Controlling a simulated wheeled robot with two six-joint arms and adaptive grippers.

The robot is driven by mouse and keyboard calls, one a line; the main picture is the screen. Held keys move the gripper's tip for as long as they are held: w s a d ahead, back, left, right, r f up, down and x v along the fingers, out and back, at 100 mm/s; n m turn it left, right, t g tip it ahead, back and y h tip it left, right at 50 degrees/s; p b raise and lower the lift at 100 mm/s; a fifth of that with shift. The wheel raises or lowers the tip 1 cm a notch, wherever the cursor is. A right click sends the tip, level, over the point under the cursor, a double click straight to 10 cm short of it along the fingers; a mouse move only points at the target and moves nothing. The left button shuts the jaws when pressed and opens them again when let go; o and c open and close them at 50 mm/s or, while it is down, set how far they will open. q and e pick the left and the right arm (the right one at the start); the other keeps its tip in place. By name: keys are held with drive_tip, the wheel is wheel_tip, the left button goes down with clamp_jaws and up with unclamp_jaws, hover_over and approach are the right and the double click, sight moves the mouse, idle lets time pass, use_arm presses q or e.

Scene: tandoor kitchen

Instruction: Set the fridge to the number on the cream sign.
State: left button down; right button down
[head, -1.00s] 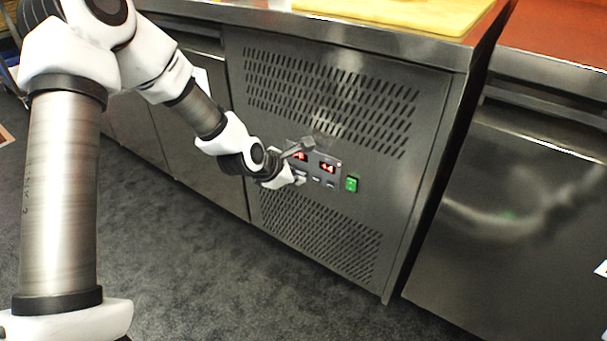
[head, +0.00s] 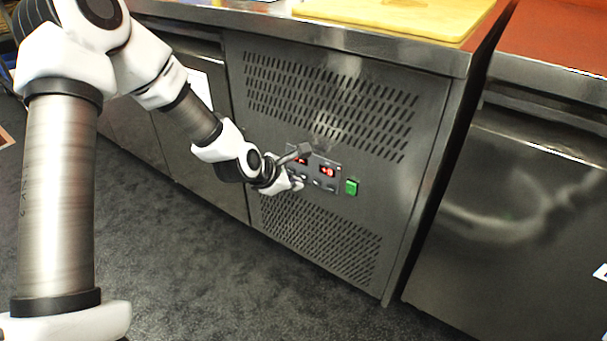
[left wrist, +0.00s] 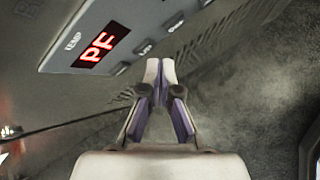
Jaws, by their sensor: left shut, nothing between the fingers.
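The fridge's control panel (head: 318,188) sits on a grey vented steel front. Its right red display (head: 327,171) is lit, with digits too small to read surely. The left display (head: 302,161) is partly hidden by my arm. In the left wrist view a red display (left wrist: 99,46) marked TEMP appears to read "PF", with small buttons (left wrist: 145,47) beside it. My left gripper (left wrist: 160,72) is shut and empty, close to the panel's button edge; I cannot tell whether it touches. It also shows in the head view (head: 299,185). No sign is clearly identifiable as cream. My right gripper is not in view.
A green switch (head: 351,187) sits right of the panel. A yellow board (head: 400,14) lies on the counter above. A steel cabinet (head: 510,215) stands at right, with a cut-off white card (head: 601,271). Dark floor (head: 190,260) in front is clear.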

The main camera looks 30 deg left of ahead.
use_arm(q)
drive_tip(key=shift+s, duration=0.1)
drive_tip(key=s+p, duration=0.3)
drive_tip(key=s, duration=0.2)
drive_tip(key=shift+a, duration=0.15)
idle(0.3)
idle(0.6)
